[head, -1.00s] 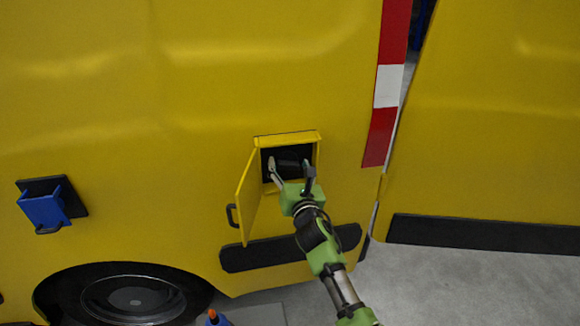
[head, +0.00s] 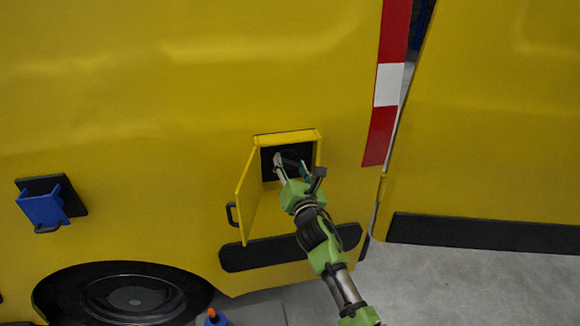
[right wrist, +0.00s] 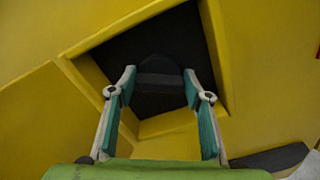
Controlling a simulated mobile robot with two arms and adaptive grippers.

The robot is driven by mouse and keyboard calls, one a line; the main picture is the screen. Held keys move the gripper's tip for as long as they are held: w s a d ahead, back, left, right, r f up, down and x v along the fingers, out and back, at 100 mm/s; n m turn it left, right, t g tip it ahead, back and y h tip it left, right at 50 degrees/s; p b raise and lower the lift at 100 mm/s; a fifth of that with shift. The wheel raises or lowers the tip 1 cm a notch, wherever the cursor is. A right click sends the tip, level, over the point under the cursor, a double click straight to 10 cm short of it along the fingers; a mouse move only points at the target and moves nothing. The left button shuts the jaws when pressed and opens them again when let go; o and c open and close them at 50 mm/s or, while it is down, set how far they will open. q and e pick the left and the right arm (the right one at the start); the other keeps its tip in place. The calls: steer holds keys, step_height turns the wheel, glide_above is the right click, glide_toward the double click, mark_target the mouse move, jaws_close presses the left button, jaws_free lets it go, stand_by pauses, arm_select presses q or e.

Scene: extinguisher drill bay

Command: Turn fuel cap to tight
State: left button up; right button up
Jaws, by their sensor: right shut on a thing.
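The fuel cap (right wrist: 159,70) is a dark, rounded piece inside the dark square recess in the yellow vehicle side. In the right wrist view it sits between the two fingertips of my right gripper (right wrist: 159,76), which is shut on it. In the head view the right gripper (head: 292,165) reaches into the recess from below right, and its fingers hide most of the cap. No tight mark on the cap can be read. My left gripper is not in view.
The yellow filler door (head: 246,200) hangs open at the left of the recess, close to my right gripper. A blue bracket (head: 44,208) juts out farther left. A black bumper strip (head: 265,252) runs below. A blue object with an orange top (head: 214,318) shows at the bottom edge.

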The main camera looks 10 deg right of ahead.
steer(key=m, duration=0.4)
steer(key=m+b, duration=0.1)
steer(key=m, duration=0.1)
steer(key=shift+d+f+m, duration=0.15)
steer(key=shift+f+m, duration=0.1)
steer(key=shift+m, duration=0.05)
steer(key=m+b, duration=0.1)
steer(key=m, duration=0.4)
steer(key=shift+f+m, duration=0.15)
steer(key=shift+m, duration=0.25)
steer(key=o, duration=1.1)
steer(key=shift+d, duration=0.1)
steer(key=shift+s, duration=0.15)
steer(key=s, duration=1.1)
steer(key=shift+s, duration=0.35)
